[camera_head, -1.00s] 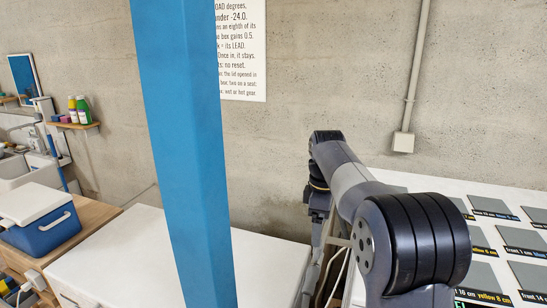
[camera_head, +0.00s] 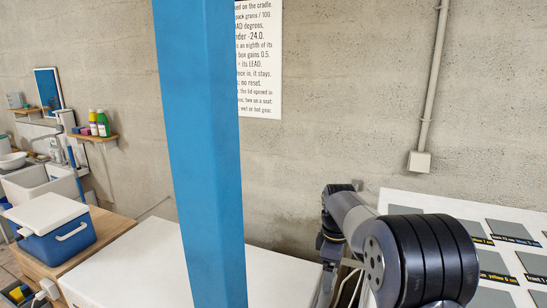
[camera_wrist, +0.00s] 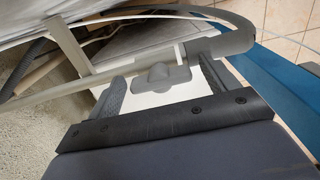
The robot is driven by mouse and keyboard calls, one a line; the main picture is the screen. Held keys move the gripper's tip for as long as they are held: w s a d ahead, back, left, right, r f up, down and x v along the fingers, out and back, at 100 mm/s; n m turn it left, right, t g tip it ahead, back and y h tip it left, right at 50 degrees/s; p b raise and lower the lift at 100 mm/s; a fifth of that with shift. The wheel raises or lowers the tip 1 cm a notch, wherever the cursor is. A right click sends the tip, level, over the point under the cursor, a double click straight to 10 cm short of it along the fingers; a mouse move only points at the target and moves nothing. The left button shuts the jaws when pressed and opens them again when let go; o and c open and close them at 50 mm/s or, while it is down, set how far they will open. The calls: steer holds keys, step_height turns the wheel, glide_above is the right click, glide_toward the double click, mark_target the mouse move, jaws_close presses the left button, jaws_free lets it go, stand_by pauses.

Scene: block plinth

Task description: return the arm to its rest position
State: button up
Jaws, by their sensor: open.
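My gripper (camera_wrist: 163,88) shows in the wrist view with its two grey fingers spread apart. It is open, and nothing is held between the fingers. Past the fingers are a white surface and a grey fitting (camera_wrist: 162,78), and I cannot tell what the fitting belongs to. In the head view my arm (camera_head: 350,220) is folded at the lower right, its dark ribbed joint nearest the camera. The gripper itself cannot be made out in the head view.
A blue post (camera_head: 203,150) stands in front of the view. A white-topped surface (camera_head: 140,265) lies at left, with a blue cool box (camera_head: 52,228) beyond it. At right a white table (camera_head: 400,200) carries grey labelled plates. A concrete wall (camera_head: 330,110) closes the back.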

step_height(320, 180, up, 10)
steer(key=shift+r+b, duration=0.2)
steer(key=shift+b, duration=0.45)
step_height(320, 180, down, 10)
steer(key=shift+f+p, duration=0.1)
steer(key=shift+p, duration=0.7)
steer(key=shift+f+m, duration=0.25)
steer(key=shift+m, duration=0.05)
steer(key=m+b, duration=0.1)
steer(key=m, duration=0.3)
steer(key=shift+m, duration=0.3)
steer(key=m+b, duration=0.2)
steer(key=m, duration=0.1)
steer(key=shift+m, duration=0.3)
steer(key=m+b, duration=0.2)
steer(key=m, duration=0.2)
steer(key=shift+m, duration=0.3)
steer(key=m+b, duration=0.3)
steer(key=m, duration=0.1)
steer(key=shift+m, duration=0.3)
steer(key=shift+r, duration=1.65)
